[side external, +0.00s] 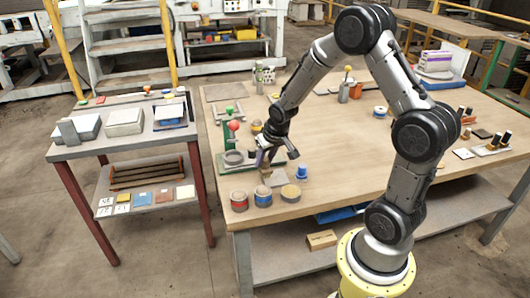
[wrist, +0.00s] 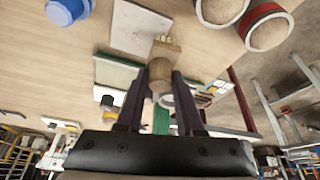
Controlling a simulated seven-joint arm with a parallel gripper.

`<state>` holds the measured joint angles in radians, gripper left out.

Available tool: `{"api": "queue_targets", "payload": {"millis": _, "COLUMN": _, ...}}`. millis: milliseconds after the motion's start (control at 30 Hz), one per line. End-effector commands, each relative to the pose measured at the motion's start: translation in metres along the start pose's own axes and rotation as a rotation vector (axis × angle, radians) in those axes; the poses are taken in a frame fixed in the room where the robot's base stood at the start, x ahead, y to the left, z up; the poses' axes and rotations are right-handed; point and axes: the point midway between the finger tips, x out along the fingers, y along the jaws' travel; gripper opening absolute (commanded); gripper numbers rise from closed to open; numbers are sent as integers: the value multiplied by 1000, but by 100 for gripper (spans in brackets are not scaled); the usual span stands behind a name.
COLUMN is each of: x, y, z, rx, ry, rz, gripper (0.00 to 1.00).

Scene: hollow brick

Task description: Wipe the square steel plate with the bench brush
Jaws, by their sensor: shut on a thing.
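My gripper (side external: 265,160) is low over the near left part of the workbench, and its fingers also show in the wrist view (wrist: 162,80). It is shut on the bench brush (wrist: 162,58), whose tan part shows between and beyond the fingertips. A pale square plate (wrist: 137,28), which looks like the steel plate, lies just beyond the brush in the wrist view. I cannot tell whether the bristles touch it. In the side view the gripper hides much of this spot.
Several round tins, including a red-banded one (side external: 239,200) and a blue-banded one (side external: 263,196), stand near the front edge. A blue cup-like thing (side external: 301,171) is just right of the gripper. A green-based fixture (side external: 226,166) is at left. The bench middle (side external: 340,140) is clear.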

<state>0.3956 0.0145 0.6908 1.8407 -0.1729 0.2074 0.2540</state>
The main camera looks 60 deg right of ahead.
Motion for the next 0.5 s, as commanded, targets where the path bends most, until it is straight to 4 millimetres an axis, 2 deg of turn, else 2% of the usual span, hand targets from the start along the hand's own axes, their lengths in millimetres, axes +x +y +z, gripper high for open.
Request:
{"api": "queue_targets", "payload": {"millis": 233, "x": 27, "y": 1, "z": 11, "rx": -1, "ry": -2, "rz": 1, "gripper": 0}}
{"api": "queue_targets", "payload": {"millis": 500, "x": 23, "y": 26, "z": 18, "rx": 6, "ry": -1, "rz": 2, "gripper": 0}}
